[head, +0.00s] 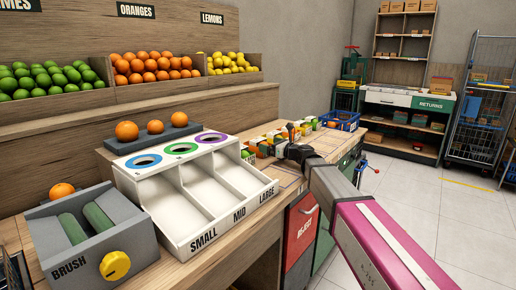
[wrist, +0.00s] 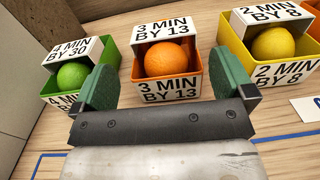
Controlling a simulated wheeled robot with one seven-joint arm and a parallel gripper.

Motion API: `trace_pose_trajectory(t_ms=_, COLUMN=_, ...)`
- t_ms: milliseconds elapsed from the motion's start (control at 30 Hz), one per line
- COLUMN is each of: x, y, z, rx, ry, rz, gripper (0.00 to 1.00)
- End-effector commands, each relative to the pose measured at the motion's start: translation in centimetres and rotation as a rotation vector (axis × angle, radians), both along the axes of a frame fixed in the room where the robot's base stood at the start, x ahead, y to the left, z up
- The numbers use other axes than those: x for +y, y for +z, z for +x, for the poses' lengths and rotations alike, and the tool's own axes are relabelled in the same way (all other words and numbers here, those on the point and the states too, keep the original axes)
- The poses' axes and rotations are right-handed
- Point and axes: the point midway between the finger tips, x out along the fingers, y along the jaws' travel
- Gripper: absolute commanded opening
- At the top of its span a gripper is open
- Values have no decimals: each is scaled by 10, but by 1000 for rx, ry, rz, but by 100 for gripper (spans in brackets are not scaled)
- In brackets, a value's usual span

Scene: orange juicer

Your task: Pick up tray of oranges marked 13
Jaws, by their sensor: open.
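In the wrist view an orange tray (wrist: 166,91) labelled "3 MIN BY 13" holds an orange (wrist: 166,58) and stands upright on the wooden counter. My gripper (wrist: 165,72) is open and empty. Its two green fingers point toward the tray, one toward each side of it, with the tray showing between and beyond them. I cannot tell whether the fingers overlap the tray in depth. In the head view my gripper (head: 292,145) is over the counter by the row of small trays, and partly hides them.
A green tray (wrist: 62,101) marked 30 stands left of the orange tray, and a yellow tray (wrist: 282,73) marked 8 stands right. A white sorting chute (head: 205,190) stands left of my arm. A blue crate (head: 340,121) sits farther along the counter (head: 218,248).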

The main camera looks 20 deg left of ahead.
Motion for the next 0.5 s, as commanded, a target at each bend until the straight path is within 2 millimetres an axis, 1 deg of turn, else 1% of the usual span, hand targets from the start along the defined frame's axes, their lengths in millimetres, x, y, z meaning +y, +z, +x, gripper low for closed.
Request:
trace_pose_trajectory(t_ms=167, x=13, y=-2, z=7, rx=0, ry=1, rz=0, gripper=100)
trace_pose_trajectory(t_ms=300, x=32, y=-5, z=16, rx=1, ry=1, rz=0, gripper=100)
trace_pose_trajectory(t_ms=400, x=44, y=-4, z=19, rx=1, ry=1, rz=0, gripper=100)
trace_pose_trajectory(t_ms=500, x=48, y=-4, z=20, rx=0, ry=0, rz=0, gripper=100)
